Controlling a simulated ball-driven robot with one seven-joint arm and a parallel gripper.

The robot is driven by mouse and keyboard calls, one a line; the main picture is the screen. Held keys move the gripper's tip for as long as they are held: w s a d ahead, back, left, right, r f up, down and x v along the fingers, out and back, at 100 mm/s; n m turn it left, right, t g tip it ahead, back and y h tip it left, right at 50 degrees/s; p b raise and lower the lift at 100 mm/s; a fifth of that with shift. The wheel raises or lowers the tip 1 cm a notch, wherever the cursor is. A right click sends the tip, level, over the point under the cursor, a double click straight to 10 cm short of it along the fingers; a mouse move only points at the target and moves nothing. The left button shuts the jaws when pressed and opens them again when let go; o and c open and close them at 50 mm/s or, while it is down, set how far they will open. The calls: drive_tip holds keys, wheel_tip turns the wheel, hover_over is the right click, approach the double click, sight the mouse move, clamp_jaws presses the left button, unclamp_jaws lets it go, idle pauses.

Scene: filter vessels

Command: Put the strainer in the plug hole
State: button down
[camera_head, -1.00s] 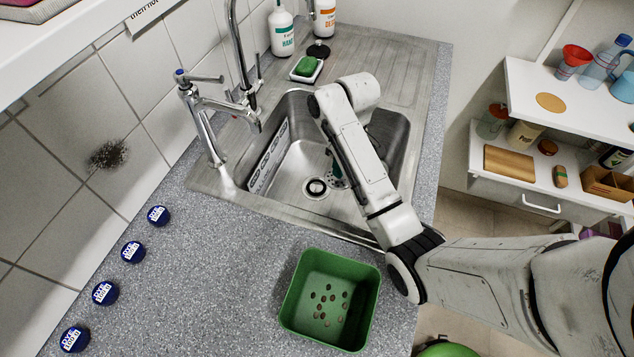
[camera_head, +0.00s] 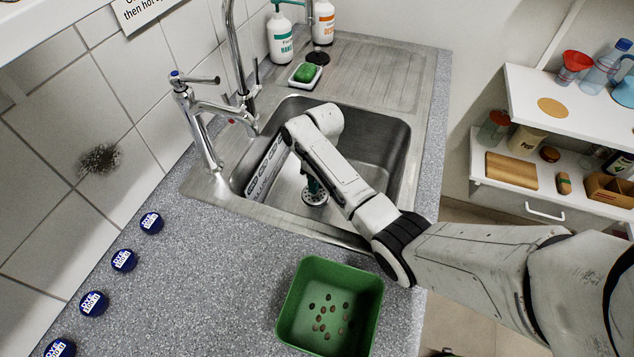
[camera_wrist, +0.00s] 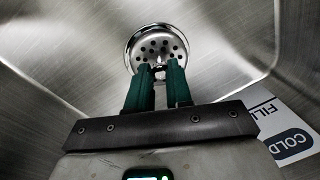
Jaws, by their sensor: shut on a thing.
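The strainer (camera_wrist: 158,44) is a round, shiny metal cup with holes and a small knob in its middle. In the wrist view my gripper (camera_wrist: 160,73) has its two green fingers closed on that knob. In the head view the strainer (camera_head: 315,196) is low in the steel sink (camera_head: 367,134), right over the place of the plug hole. The plug hole itself is hidden beneath it. I cannot tell whether the strainer sits down in the hole or is just above it. My gripper (camera_head: 314,184) shows only partly there, behind my arm.
A tap (camera_head: 200,120) stands at the sink's left edge. A green bin (camera_head: 290,315) with small brown discs inside stands on the counter in front. Several blue-and-white tins line the counter's left side. Green soap (camera_head: 306,72) and bottles stand behind the sink.

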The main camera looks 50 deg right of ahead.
drive_tip(key=c, duration=1)
unclamp_jaws()
drive_tip(key=shift+r, duration=0.1)
drive_tip(key=r, duration=0.4)
drive_tip(key=d+r, duration=0.1)
drive_tip(key=r, duration=0.6)
drive_tip(key=shift+d+r+p, duration=0.25)
drive_tip(key=shift+r+p, duration=0.05)
drive_tip(key=shift+r, duration=0.1)
